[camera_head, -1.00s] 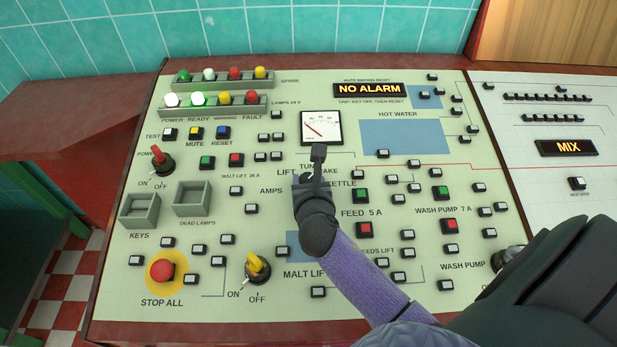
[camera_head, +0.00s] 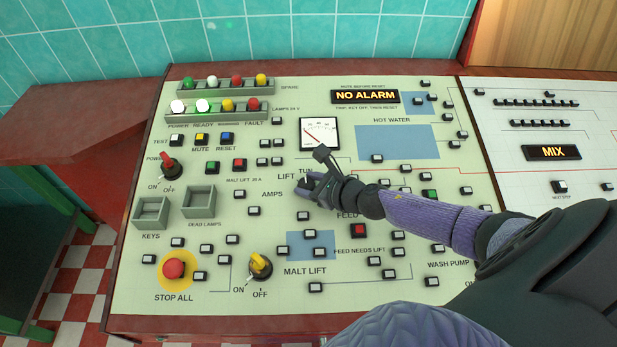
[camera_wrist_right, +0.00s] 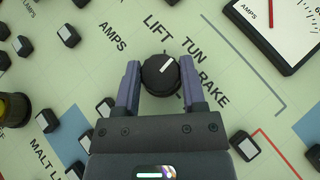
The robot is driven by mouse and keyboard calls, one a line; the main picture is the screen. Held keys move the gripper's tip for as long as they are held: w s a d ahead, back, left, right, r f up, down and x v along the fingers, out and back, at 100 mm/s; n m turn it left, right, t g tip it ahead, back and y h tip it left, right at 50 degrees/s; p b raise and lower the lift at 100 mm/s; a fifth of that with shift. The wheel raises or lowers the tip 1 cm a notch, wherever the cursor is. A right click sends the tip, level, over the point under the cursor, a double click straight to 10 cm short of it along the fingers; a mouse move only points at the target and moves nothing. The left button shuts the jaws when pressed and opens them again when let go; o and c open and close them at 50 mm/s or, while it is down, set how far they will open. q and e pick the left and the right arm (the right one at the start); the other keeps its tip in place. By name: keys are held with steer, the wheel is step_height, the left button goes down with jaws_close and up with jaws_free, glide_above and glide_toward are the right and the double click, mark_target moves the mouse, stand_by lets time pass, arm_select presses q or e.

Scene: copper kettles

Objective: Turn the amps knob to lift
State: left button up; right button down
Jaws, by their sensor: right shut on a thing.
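The amps knob (camera_wrist_right: 160,76) is round and black with a white pointer mark. In the right wrist view its mark points up and right, between the printed words LIFT and TUN. My right gripper (camera_wrist_right: 159,82) is shut on the knob, with one finger on each side. In the head view my right gripper (camera_head: 306,190) is at the panel just below the LIFT and TUN labels, and it mostly hides the knob. The amps meter (camera_head: 320,134) sits above it, with its red needle at the low left of the scale. My left gripper is not in view.
Small push buttons (camera_head: 254,211) surround the knob on the pale green panel (camera_head: 140,290). A yellow switch (camera_head: 260,264) and a red stop button (camera_head: 173,268) are at the lower left. The alarm display (camera_head: 366,96) reads NO ALARM.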

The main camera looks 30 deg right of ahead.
steer(key=shift+d+f+n+g+y+b, duration=0.15)
steer(key=shift+n+g+y+b, duration=0.25)
steer(key=shift+n+y+b, duration=0.45)
steer(key=n+g+y+b, duration=0.1)
steer(key=n+b, duration=0.1)
steer(key=n+g+y+b, duration=0.1)
steer(key=n+b, duration=0.1)
steer(key=shift+w+f+g+y+b, duration=0.15)
steer(key=shift+g+y+b, duration=0.2)
steer(key=shift+g+b, duration=0.05)
steer(key=shift+n+g+y+b, duration=0.3)
steer(key=shift+n+g+b, duration=0.2)
steer(key=shift+n+b, duration=0.2)
steer(key=shift+r+n+b, duration=0.2)
steer(key=shift+n+b, duration=0.05)
steer(key=shift+b, duration=0.2)
steer(key=shift+r+n+g, duration=0.15)
steer(key=shift+n+g, duration=0.15)
steer(key=shift+g, duration=0.1)
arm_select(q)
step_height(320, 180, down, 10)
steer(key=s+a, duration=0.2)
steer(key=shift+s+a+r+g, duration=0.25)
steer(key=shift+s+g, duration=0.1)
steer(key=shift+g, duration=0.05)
